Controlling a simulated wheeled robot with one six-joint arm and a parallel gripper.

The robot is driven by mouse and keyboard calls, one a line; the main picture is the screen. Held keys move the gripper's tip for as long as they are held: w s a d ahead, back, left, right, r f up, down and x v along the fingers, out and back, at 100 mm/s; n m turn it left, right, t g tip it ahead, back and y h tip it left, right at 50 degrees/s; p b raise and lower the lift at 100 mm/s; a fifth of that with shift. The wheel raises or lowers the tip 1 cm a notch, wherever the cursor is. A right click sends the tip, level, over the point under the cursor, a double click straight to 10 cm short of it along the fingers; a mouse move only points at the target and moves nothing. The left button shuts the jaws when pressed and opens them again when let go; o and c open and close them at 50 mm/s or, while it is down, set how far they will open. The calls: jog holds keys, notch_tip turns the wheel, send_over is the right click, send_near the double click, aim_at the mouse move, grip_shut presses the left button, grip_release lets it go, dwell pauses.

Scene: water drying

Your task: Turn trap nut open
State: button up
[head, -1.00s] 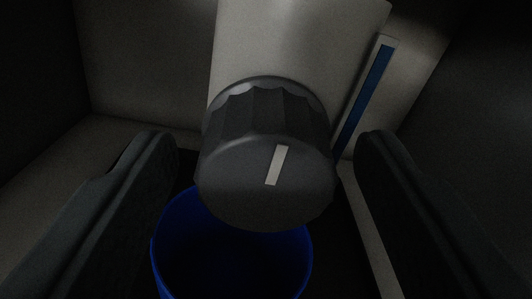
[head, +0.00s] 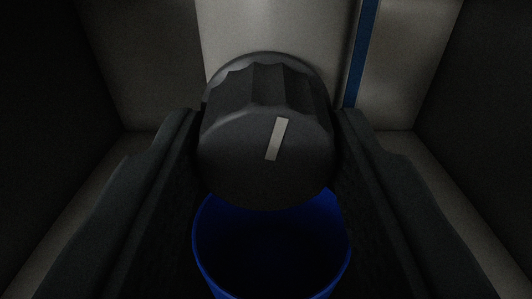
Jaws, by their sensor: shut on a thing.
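The trap nut (head: 255,150) is a dark grey ribbed knob with a pale line on its face. It is in the middle of the head view, at the lower end of a pale cylinder (head: 265,30). The pale line leans a little to the right at its top. My gripper (head: 268,140) has one dark finger on each side of the nut and is shut on it. The fingers hide the nut's left and right sides.
A blue bucket (head: 343,245) stands below the nut, its open top facing up. A blue strip (head: 361,50) runs upright at the right of the cylinder. Pale and dark walls enclose the space on both sides.

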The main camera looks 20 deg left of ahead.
jog(key=m, duration=0.4)
jog(key=shift+m, duration=0.3)
jog(key=m, duration=0.4)
jog(key=shift+m, duration=0.3)
jog(key=m, duration=0.4)
jog(key=shift+m, duration=2.5)
jog(key=o, duration=1)
jog(key=shift+s, duration=0.1)
jog(key=v, duration=1.7)
jog(key=shift+s+r, duration=0.1)
jog(key=shift+s, duration=0.05)
